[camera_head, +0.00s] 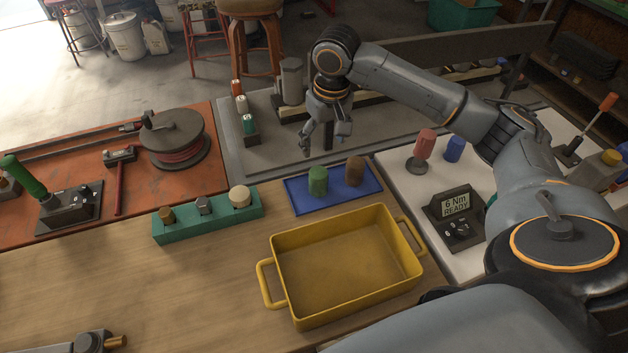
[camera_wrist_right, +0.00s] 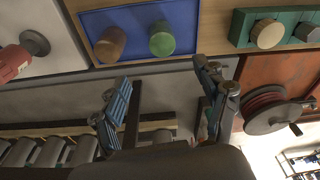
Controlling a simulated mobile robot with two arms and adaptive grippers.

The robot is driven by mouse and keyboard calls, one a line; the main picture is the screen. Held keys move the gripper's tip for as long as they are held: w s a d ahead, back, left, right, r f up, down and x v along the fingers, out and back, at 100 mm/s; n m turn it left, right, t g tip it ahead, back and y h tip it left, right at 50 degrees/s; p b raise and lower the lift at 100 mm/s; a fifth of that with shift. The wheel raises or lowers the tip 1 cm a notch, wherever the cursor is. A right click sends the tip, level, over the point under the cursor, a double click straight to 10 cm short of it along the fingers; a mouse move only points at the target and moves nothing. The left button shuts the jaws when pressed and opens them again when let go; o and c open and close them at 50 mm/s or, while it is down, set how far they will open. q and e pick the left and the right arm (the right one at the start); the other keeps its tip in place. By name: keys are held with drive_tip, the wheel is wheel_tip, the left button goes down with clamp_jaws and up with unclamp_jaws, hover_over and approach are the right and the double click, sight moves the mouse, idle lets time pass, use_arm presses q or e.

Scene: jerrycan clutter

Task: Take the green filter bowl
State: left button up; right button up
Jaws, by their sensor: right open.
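The green filter bowl (camera_head: 318,181) stands upright on a blue tray (camera_head: 331,202), left of a brown bowl (camera_head: 354,171). My right gripper (camera_head: 325,143) is open and empty, above and just behind the blue tray, with its fingers pointing down. It is apart from the green bowl. In the right wrist view the green filter bowl (camera_wrist_right: 162,39) shows beyond the spread fingers of my right gripper (camera_wrist_right: 165,90), with the brown bowl (camera_wrist_right: 110,44) to its left. My left gripper is not in view.
A yellow handled bin (camera_head: 345,265) stands in front of the blue tray. A teal block (camera_head: 208,216) holding several parts lies to the left. A torque display (camera_head: 455,212) and a red-handled tool (camera_head: 424,144) stand right. A hose reel (camera_head: 173,138) lies back left.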

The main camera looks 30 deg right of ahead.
sight(319, 173)
drive_tip(key=f, duration=0.7)
drive_tip(key=shift+w, duration=0.2)
drive_tip(key=shift+w+a+f+p, duration=0.1)
drive_tip(key=shift+w+f+p, duration=0.15)
drive_tip(key=shift+f, duration=1.3)
drive_tip(key=shift+w+a+f+p, duration=0.1)
drive_tip(key=shift+w+f, duration=0.1)
drive_tip(key=shift+f, duration=1.35)
drive_tip(key=shift+c, duration=0.4)
drive_tip(key=c, duration=1.2)
drive_tip(key=shift+o, duration=0.2)
drive_tip(key=shift+r, duration=0.15)
